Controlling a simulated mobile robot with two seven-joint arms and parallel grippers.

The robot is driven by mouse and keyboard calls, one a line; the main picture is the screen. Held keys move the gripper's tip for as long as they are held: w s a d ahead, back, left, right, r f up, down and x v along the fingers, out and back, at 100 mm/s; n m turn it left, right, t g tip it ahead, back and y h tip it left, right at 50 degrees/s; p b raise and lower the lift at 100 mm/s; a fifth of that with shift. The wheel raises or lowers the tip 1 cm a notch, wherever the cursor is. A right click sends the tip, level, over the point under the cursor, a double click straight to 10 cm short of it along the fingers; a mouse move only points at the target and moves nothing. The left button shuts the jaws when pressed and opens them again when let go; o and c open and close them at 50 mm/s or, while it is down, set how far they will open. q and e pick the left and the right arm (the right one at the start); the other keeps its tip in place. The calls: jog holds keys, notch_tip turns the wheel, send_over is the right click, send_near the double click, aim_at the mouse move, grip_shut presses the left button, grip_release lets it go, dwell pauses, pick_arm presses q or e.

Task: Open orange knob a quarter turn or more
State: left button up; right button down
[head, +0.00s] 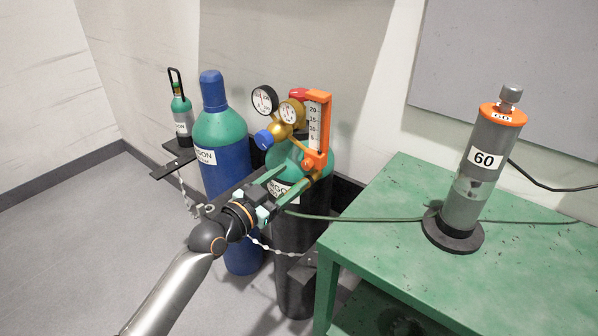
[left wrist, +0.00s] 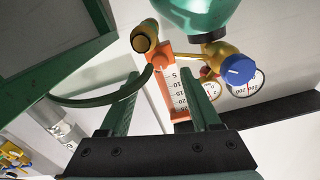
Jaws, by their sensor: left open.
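The orange knob (head: 310,161) sits at the foot of the orange flowmeter (head: 318,120) on the brass regulator. In the left wrist view, the orange part at the flowmeter's foot (left wrist: 161,60) shows between and beyond the fingertips. My left gripper (head: 297,176) is open, with its green fingers pointing toward the knob from below and in front. I see no contact, and nothing is held. In the left wrist view, the two fingers (left wrist: 162,76) stand apart. My right gripper is in neither view.
A green-topped black cylinder (head: 290,232) carries the regulator, beside a blue cylinder (head: 227,180). The blue regulator knob (head: 264,139) and two gauges are close by. A green hose (head: 350,218) runs over the green table (head: 400,190), which holds a grey canister (head: 480,165).

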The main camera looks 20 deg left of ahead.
aim_at(305, 166)
pick_arm(q)
jog(key=shift+x, duration=2.1)
grip_shut()
